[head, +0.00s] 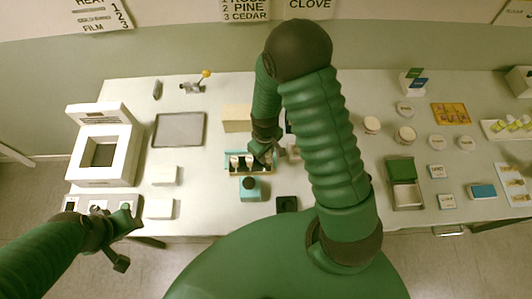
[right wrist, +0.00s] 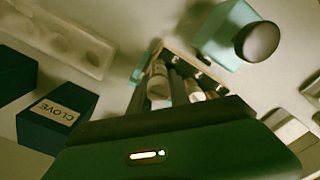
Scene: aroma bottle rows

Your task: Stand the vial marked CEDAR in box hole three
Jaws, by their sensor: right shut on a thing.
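The vial box (head: 250,173), with a teal back and a tan front, stands mid-table and holds pale vials (head: 235,162). In the right wrist view the box (right wrist: 180,52) shows a row of dark holes, with grey-capped vials (right wrist: 158,82) at its near side. My right gripper (head: 264,153) is at the box's right end, shut on a vial. The gripper body hides most of that vial, and I cannot read its label or tell whether it is in a hole. My left gripper (head: 122,236) is over the table's front left corner, away from the box; its jaws are unclear.
A dark box marked CLOVE (right wrist: 58,116) is near my right gripper.

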